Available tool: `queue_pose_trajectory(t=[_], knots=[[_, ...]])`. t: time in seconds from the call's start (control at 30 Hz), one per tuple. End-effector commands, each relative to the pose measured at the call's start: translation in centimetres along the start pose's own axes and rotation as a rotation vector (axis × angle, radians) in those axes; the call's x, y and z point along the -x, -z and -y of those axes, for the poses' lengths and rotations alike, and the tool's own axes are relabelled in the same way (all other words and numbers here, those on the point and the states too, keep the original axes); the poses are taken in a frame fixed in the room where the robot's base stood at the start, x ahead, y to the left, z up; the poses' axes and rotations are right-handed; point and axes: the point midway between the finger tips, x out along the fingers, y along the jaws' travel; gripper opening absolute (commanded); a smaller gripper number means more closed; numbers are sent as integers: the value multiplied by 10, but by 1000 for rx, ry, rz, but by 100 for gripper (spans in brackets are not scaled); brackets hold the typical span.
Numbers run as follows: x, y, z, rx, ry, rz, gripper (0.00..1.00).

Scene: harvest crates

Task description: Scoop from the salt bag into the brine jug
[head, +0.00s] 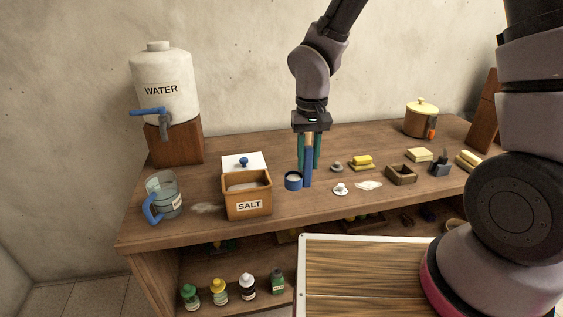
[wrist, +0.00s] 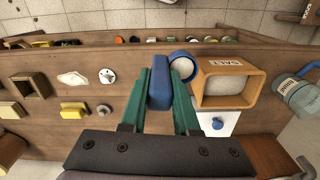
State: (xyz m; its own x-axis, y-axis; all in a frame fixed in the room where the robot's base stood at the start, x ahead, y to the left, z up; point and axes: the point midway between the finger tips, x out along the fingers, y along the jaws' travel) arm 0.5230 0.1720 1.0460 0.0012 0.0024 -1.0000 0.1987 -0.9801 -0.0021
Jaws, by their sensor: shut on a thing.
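My gripper (head: 308,168) points down over the middle of the table, its green fingers shut on the upright blue handle of a scoop (head: 293,182). The scoop's round blue cup sits at the handle's lower left; its inside looks pale, and I cannot tell whether that is salt. In the wrist view, the gripper (wrist: 160,78) holds the handle, with the cup (wrist: 172,62) beside the salt box. The salt is in an open tan box labelled SALT (head: 247,206), not a visible bag. The clear brine jug (head: 170,192), with a blue handle, stands left of it; the wrist view also shows it (wrist: 296,97).
A white lid with a blue knob (head: 244,161) lies behind the salt box. A water tank (head: 163,85) stands at the back left. Small dishes, yellow blocks (head: 361,161), a wooden box (head: 401,176) and a pot (head: 420,121) occupy the right. Bottles stand on the shelf below.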

Motion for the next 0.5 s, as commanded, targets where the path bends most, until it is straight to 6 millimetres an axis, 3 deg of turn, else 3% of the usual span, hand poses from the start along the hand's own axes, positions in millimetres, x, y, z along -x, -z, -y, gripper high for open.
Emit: queue_pose_trajectory(t=[0.17,0.3,0.5], knots=[[-18,33,-75,-64,0,3,0],[-37,67,-149,-116,1,2,0],[-58,103,-235,-167,0,2,0]])
